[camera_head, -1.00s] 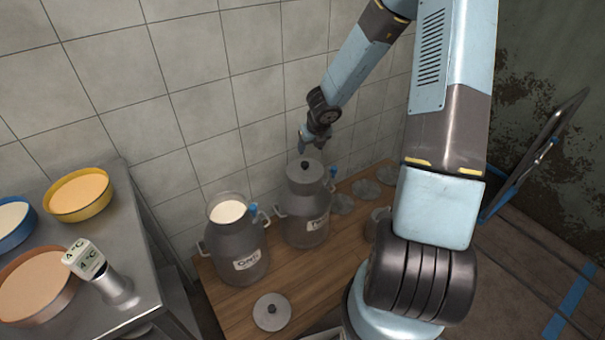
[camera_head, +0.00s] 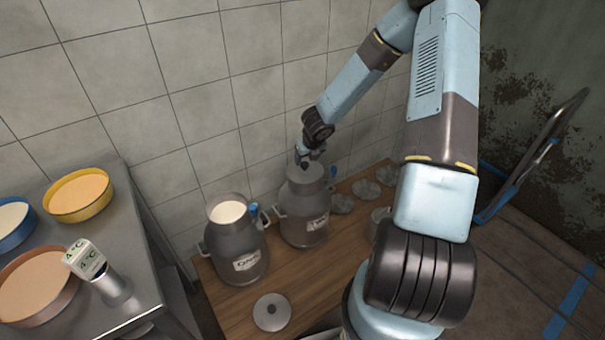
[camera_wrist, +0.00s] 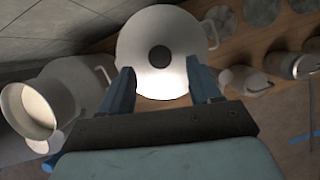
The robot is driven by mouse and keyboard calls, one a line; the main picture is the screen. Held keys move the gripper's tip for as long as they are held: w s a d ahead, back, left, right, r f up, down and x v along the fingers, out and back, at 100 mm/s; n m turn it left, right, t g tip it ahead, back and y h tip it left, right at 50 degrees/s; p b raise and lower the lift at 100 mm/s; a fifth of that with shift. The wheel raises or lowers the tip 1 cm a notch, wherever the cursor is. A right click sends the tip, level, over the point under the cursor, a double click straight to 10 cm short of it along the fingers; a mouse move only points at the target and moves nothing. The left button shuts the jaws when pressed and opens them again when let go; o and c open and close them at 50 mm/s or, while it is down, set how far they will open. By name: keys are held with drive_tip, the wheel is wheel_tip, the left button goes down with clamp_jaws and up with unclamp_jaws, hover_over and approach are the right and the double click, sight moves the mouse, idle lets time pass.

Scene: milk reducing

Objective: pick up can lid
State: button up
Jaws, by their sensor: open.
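The can lid (camera_head: 301,174) sits on top of the right-hand metal milk can (camera_head: 304,216). In the wrist view the lid (camera_wrist: 137,38) is a pale round disc with a dark knob (camera_wrist: 159,56) at its centre. My gripper (camera_head: 310,155) is just above the lid in the head view. In the wrist view my gripper (camera_wrist: 165,82) has its two blue fingers apart. The knob shows just past the fingertips, between their lines, and nothing is held. The head view does not show clearly whether the fingers touch the lid.
An open can (camera_head: 236,255) with pale milk stands to the left. Another lid (camera_head: 271,311) lies on the wooden bench (camera_head: 232,304) in front. Several round lids (camera_head: 366,190) lie to the right. The tiled wall (camera_head: 190,95) is close behind the cans.

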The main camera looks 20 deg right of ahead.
sight(305, 164)
drive_tip(key=shift+x, duration=2)
drive_tip(key=shift+c, duration=0.4)
clamp_jaws()
